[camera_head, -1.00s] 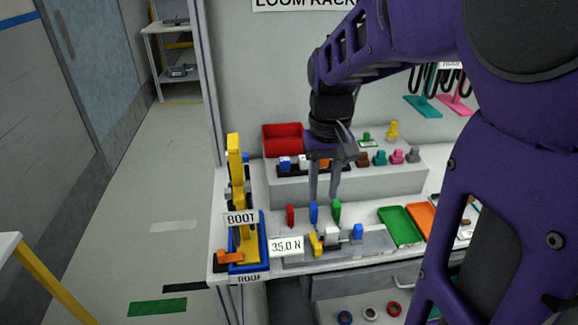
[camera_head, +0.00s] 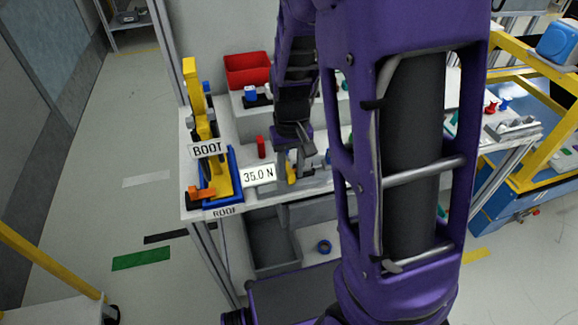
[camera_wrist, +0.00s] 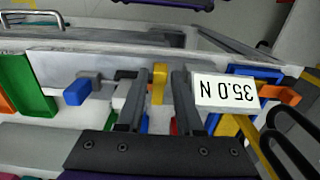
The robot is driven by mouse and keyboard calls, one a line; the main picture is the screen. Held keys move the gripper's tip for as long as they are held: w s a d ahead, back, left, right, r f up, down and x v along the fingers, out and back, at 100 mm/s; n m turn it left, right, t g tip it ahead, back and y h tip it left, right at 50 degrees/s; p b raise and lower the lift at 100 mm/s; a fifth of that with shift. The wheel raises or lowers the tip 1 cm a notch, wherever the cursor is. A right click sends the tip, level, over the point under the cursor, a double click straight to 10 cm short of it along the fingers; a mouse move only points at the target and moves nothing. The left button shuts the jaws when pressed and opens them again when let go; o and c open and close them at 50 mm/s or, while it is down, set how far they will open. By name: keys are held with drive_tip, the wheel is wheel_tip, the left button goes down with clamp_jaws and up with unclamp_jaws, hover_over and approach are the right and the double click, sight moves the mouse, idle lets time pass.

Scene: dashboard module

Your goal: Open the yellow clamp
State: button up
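The yellow clamp (camera_head: 291,172) is a small upright yellow piece on the bench fixture, just right of the white 35.0 N sign (camera_head: 258,175). In the wrist view the yellow clamp (camera_wrist: 159,84) shows between the two fingers of my gripper (camera_wrist: 158,78). The fingers are apart, with a visible gap on each side of the clamp. In the head view my gripper (camera_head: 300,160) is down at the fixture, and my arm hides much of it. Whether a finger touches the clamp cannot be told.
The 35.0 N sign (camera_wrist: 226,91) stands close beside the right finger in the wrist view. A blue block (camera_wrist: 77,92) and a green tray (camera_wrist: 24,85) lie to the left. The blue BOOT station with its yellow post (camera_head: 191,85) stands left of the sign.

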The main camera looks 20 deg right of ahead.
drive_tip(key=shift+f, duration=0.2)
drive_tip(key=shift+c, duration=0.2)
clamp_jaws()
idle(1.2)
